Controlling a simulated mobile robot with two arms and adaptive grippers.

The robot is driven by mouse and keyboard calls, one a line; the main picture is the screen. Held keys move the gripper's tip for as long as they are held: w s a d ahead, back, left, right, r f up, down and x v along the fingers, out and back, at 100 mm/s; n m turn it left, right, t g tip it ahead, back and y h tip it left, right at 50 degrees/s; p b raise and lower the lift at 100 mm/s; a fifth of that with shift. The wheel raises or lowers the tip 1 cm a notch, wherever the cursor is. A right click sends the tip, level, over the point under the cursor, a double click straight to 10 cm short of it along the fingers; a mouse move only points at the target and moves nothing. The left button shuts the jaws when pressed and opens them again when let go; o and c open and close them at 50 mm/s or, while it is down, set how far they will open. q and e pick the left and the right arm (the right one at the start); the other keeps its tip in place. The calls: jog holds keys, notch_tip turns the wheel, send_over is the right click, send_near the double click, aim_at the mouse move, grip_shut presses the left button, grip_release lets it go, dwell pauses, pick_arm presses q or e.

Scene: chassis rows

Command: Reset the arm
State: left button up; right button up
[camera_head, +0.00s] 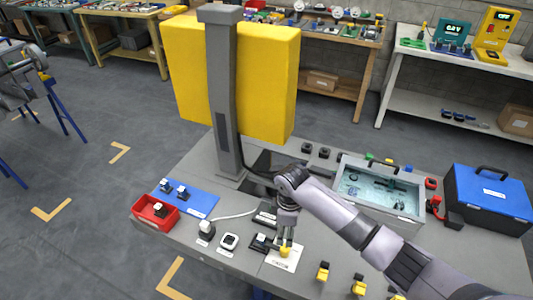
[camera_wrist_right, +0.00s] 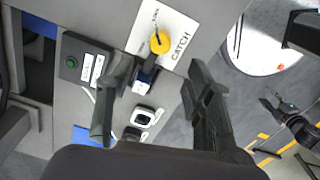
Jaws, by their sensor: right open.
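My right arm reaches in from the lower right in the head view. Its gripper (camera_head: 286,246) points down over a white card (camera_head: 292,262) on the grey bench. In the wrist view my right gripper (camera_wrist_right: 160,92) has its two dark fingers spread wide, with nothing held between them. The card (camera_wrist_right: 178,22), printed "CATCH", lies beyond the fingertips with a round yellow piece (camera_wrist_right: 159,43) on it. A small white-and-blue block (camera_wrist_right: 145,78) shows close to the left finger. My left gripper does not show in the head view.
A grey post (camera_head: 227,90) with a yellow panel (camera_head: 268,75) stands at the bench's back. A red bin (camera_head: 143,212) and blue mat (camera_head: 204,204) lie left. An open grey tray (camera_head: 345,180) and blue toolbox (camera_head: 485,200) stand right. Yellow-topped pieces (camera_head: 323,271) line the front.

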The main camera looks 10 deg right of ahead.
jog(key=s+a+f+m+t+y, duration=0.1)
jog(key=s+a+m, duration=0.1)
jog(key=s, duration=0.4)
jog(key=s+a+f+m+y, duration=0.1)
jog(key=s+a, duration=0.2)
jog(key=s, duration=0.2)
jog(key=s+d+r+m+t+h, duration=0.1)
jog(key=s+d+r+m, duration=0.3)
jog(key=s, duration=0.3)
jog(key=s+d+r+m+t+h, duration=0.1)
jog(key=s+d+r+m+t, duration=0.15)
jog(key=s+d+m, duration=0.35)
notch_tip(320, 180, down, 26)
jog(key=s+n+g, duration=0.2)
jog(key=s, duration=0.1)
jog(key=s+d+f, duration=0.1)
jog(key=s+f, duration=0.7)
jog(key=s+d+f+g, duration=0.1)
jog(key=s+d+f, duration=0.1)
jog(key=s+f, duration=0.6)
jog(key=shift+s+d, duration=0.25)
jog(key=shift+d, duration=0.05)
